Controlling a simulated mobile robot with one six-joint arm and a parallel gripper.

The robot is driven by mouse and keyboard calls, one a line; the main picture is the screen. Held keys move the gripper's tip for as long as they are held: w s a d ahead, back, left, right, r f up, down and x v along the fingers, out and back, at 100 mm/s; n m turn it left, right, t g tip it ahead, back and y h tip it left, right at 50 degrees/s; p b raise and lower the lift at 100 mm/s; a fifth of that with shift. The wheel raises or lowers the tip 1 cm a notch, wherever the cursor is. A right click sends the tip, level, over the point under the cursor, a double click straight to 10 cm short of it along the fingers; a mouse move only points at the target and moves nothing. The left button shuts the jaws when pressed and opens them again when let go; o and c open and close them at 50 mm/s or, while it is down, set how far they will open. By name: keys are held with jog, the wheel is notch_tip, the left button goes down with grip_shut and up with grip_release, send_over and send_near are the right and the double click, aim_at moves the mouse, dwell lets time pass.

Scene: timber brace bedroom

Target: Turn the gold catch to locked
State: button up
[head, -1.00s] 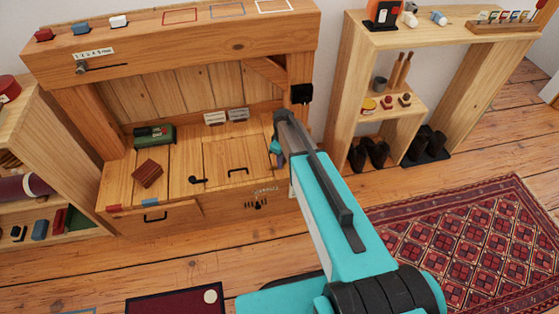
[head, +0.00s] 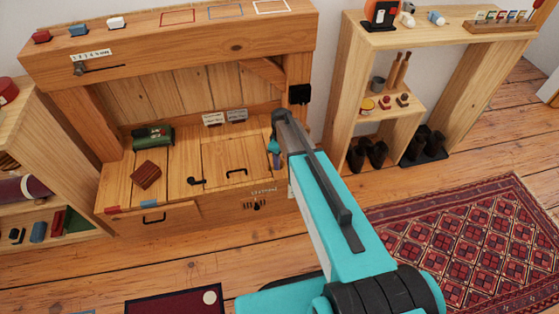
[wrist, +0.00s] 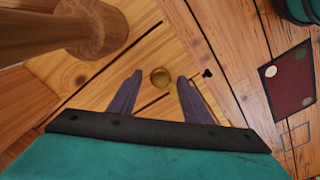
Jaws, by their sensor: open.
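A small round gold knob (wrist: 160,77), apparently the gold catch, shows on the wooden surface in the wrist view. It appears between the tips of my gripper (wrist: 160,84). The two purple fingers are apart, with bare wood visible between them, and I cannot tell how far above the knob they are. In the head view, my gripper (head: 274,152) is at the right end of the wooden desk (head: 225,160), mostly hidden by my arm. I cannot make out the gold catch there.
A thick wooden post (wrist: 50,35) is close at the upper left of the wrist view. On the desk are a green box (head: 153,137), a brown block (head: 146,175) and black handles (head: 237,171). A shelf unit (head: 345,85) stands to the right. A patterned rug (head: 470,240) covers the floor.

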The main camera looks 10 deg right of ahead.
aim_at(281, 163)
notch_tip(281, 163, up, 13)
jog(key=shift+r, duration=0.15)
dwell(0.5)
jog(key=shift+p, duration=0.3)
jog(key=s+f+m+g+p, duration=0.1)
jog(key=s+f, duration=0.4)
jog(key=s, duration=0.9)
jog(key=s+a+f+m+g+p, duration=0.1)
jog(key=s+f+m, duration=0.4)
jog(key=s, duration=0.9)
jog(key=s+f+m+g+p, duration=0.3)
jog(key=s+f, duration=0.3)
jog(key=s, duration=0.7)
jog(key=shift+s+a+f+p, duration=0.15)
jog(key=shift+s+f+p, duration=0.25)
jog(key=shift+p, duration=0.25)
